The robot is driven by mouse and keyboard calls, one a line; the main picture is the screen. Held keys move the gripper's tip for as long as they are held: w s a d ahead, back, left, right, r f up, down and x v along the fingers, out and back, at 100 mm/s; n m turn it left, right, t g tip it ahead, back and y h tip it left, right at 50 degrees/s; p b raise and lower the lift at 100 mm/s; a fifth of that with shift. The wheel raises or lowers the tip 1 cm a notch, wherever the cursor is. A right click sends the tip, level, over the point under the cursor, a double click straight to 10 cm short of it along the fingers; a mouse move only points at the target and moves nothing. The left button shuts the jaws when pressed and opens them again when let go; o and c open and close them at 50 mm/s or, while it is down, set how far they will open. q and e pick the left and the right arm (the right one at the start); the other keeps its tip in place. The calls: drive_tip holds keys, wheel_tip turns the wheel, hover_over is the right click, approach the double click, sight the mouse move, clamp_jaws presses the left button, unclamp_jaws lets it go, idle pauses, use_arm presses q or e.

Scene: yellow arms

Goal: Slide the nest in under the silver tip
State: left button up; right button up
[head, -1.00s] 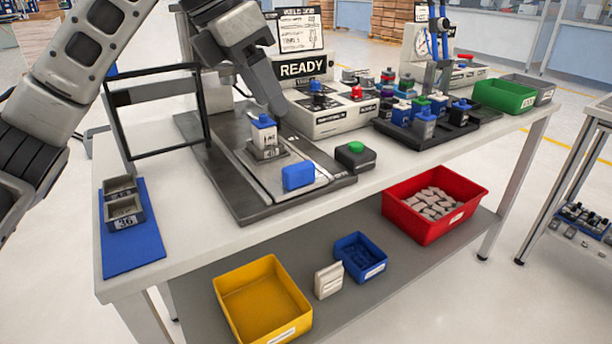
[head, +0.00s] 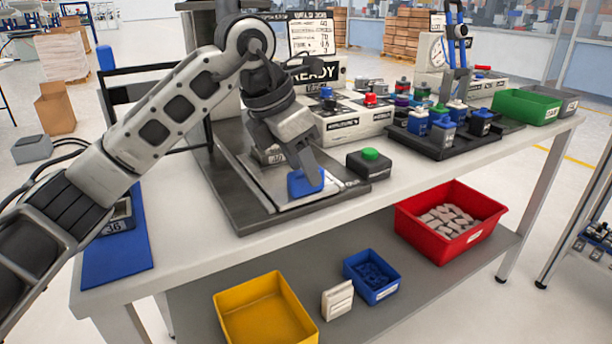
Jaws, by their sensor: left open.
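The nest (head: 270,156) is a low grey block on a flat slide plate (head: 235,158). A blue handle (head: 303,186) stands at the plate's front end. My left gripper (head: 306,178) is open, pointing down at the blue handle, with its fingers beside or around it; whether they touch it cannot be told. The gripper and wrist cover much of the nest and any part sitting in it. The silver tip is hidden behind my left arm. My right gripper is not in view.
A black box with a green button (head: 370,155) stands just right of the handle. A black guard frame (head: 107,85) stands at the left. A blue mat (head: 120,255) with a grey bin lies at the table's left end. A rack of coloured parts (head: 440,140) stands to the right.

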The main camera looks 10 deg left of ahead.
use_arm(q)
drive_tip(key=shift+x, duration=1.25)
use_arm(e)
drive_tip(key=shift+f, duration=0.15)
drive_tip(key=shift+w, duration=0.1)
